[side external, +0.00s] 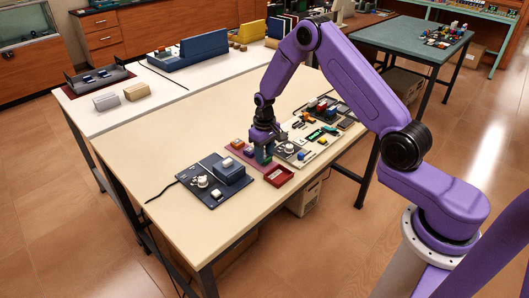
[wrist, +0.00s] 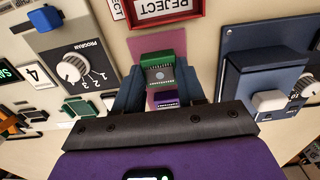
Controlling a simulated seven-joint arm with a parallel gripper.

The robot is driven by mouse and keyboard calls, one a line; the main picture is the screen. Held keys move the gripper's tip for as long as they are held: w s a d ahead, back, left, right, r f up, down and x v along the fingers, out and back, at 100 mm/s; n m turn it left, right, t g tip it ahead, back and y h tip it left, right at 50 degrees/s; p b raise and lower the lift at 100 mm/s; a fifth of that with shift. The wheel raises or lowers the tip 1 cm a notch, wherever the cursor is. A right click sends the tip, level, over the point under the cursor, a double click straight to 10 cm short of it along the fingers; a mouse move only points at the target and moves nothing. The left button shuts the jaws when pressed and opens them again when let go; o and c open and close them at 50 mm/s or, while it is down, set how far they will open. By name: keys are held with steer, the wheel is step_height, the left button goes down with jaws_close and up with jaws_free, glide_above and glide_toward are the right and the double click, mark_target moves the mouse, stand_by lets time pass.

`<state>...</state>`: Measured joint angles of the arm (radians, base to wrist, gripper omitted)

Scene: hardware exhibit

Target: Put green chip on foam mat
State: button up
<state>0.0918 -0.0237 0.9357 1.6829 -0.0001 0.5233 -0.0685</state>
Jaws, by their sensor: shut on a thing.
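My gripper (side external: 263,146) points down over the near table; it also shows in the wrist view (wrist: 162,88). Its fingers are shut on the green chip (wrist: 162,66), one on each side. In the side view the green chip (side external: 263,158) is a small dark green patch between the fingertips. The pinkish foam mat (side external: 233,152) lies below; part of it shows behind the chip in the wrist view (wrist: 147,48). A purple chip (wrist: 165,98) shows close to the green one. Whether the green chip touches the mat is unclear.
A red REJECT tray (side external: 279,176) lies just in front of the mat. A dark blue device (side external: 213,181) stands to the left, and a pale control panel (side external: 302,152) with knobs to the right. Orange-and-white small blocks (side external: 238,143) lie by the gripper. The table's front is clear.

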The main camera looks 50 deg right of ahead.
steer(key=shift+f, duration=0.45)
stand_by(0.5)
steer(key=o, duration=1.4)
steer(key=shift+r, duration=3.75)
